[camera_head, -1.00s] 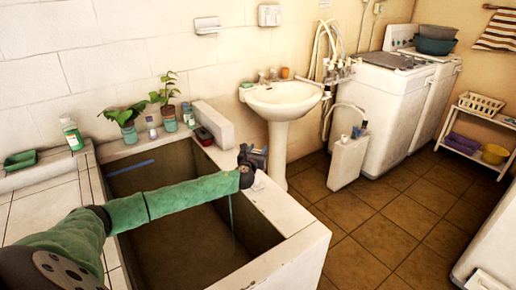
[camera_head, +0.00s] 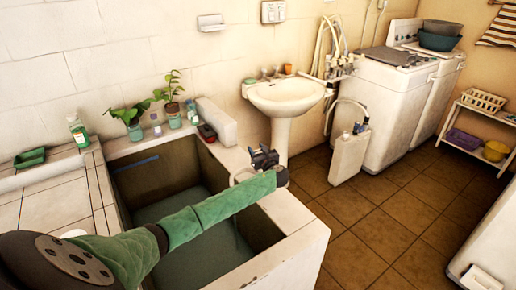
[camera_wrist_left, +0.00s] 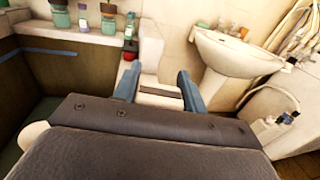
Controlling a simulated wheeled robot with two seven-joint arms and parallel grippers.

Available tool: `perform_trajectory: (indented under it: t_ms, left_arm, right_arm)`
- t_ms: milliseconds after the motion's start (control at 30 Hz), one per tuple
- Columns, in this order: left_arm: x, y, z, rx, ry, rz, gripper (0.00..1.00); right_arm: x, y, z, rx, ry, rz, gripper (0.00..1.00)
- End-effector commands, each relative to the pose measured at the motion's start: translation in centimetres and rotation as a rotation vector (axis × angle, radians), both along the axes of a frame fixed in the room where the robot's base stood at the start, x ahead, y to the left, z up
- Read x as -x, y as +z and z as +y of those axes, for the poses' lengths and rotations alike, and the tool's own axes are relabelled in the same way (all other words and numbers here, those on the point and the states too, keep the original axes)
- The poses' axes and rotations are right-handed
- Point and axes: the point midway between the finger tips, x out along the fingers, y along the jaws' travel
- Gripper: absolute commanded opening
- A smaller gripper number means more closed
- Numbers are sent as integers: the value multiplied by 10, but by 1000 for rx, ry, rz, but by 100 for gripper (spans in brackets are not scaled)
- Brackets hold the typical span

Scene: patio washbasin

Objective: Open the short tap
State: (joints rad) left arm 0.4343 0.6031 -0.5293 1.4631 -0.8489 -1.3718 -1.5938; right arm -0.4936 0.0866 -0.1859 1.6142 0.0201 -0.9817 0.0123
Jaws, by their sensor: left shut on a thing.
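The short tap (camera_head: 240,175) shows as a pale curved piece at the right rim of the concrete tank (camera_head: 290,228); most of it is hidden by my left arm. My left gripper (camera_head: 263,156) is at this rim, shut on what seems to be the tap's handle. In the left wrist view its two blue-grey fingers (camera_wrist_left: 158,88) stand apart with a pale piece between them; the contact itself is hard to make out. A thin stream falls into the grey-green water (camera_head: 190,208) in the tank. My right gripper is not in view.
A white washbasin (camera_head: 285,98) stands behind the gripper, with hoses and taps (camera_head: 335,65) on the wall beside it. Potted plants (camera_head: 132,118) and bottles line the tank's back ledge. A white canister (camera_head: 348,157) stands on the floor.

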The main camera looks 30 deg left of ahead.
Motion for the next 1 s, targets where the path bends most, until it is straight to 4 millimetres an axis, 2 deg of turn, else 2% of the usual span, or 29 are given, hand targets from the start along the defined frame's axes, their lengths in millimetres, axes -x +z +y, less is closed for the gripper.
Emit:
perform_trajectory:
  t_ms: [333,900,933,1000]
  left_arm:
    - [2,1,2,0,153,0,19]
    - [3,1,2,-1,183,0,19]
    - [3,1,2,-1,183,0,44]
    - [3,1,2,-1,183,0,58]
  right_arm:
    - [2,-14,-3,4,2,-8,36]
    - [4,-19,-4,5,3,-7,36]
    - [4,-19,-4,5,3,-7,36]
    - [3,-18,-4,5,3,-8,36]
